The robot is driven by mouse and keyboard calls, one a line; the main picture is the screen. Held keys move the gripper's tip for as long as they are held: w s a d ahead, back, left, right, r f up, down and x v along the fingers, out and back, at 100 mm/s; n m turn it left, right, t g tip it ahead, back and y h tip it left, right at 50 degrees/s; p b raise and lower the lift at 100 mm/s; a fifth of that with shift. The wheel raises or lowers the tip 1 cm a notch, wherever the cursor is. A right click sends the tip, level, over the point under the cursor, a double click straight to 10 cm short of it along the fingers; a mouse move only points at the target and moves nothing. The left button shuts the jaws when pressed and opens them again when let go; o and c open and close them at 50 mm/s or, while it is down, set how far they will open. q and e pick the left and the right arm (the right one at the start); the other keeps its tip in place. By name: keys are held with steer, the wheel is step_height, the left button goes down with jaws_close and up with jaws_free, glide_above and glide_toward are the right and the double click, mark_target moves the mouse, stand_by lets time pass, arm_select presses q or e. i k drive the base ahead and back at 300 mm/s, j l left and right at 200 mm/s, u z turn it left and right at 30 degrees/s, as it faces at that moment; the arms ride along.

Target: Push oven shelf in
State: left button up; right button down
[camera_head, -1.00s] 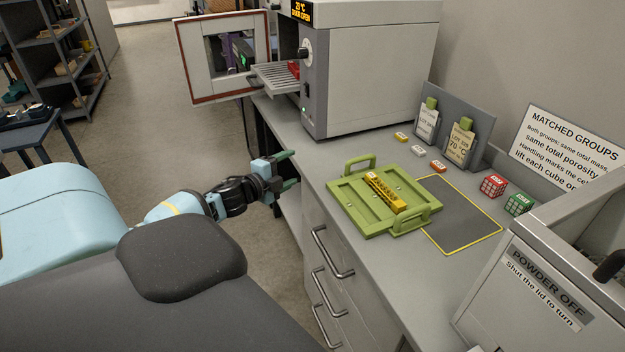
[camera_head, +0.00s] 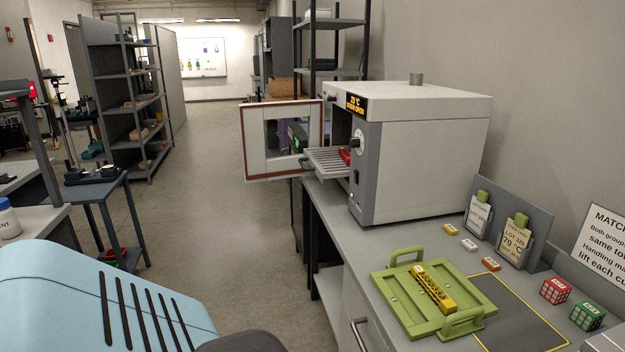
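The oven (camera_head: 420,150) is a grey-white box on the bench, with its framed door (camera_head: 283,140) swung open to the left. The oven shelf (camera_head: 335,161) is a wire rack sticking out of the open front toward the left. A red item (camera_head: 346,155) sits on the shelf near the opening, partly hidden by the oven's front. The display above the opening is lit orange. Neither of my grippers shows in the current view.
Red and green cubes (camera_head: 555,291) stand to the right. A small table (camera_head: 95,195) stands at the left. The floor (camera_head: 220,215) between is clear.

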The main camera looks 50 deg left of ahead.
mark_target(326, 162)
steer(key=u, duration=1.75)
steer(key=i+j+z, duration=0.1)
steer(key=z, duration=0.5)
steer(key=i+j+z, duration=0.5)
steer(key=j, duration=0.35)
steer(key=i+j, duration=0.15)
steer(key=j, duration=0.15)
steer(key=i+j, duration=0.15)
steer(key=j, duration=0.2)
steer(key=i+j+z, duration=0.1)
steer(key=j, duration=0.2)
steer(key=i+j, duration=0.2)
steer(key=j, duration=0.15)
steer(key=i+j, duration=0.15)
steer(key=j, duration=0.15)
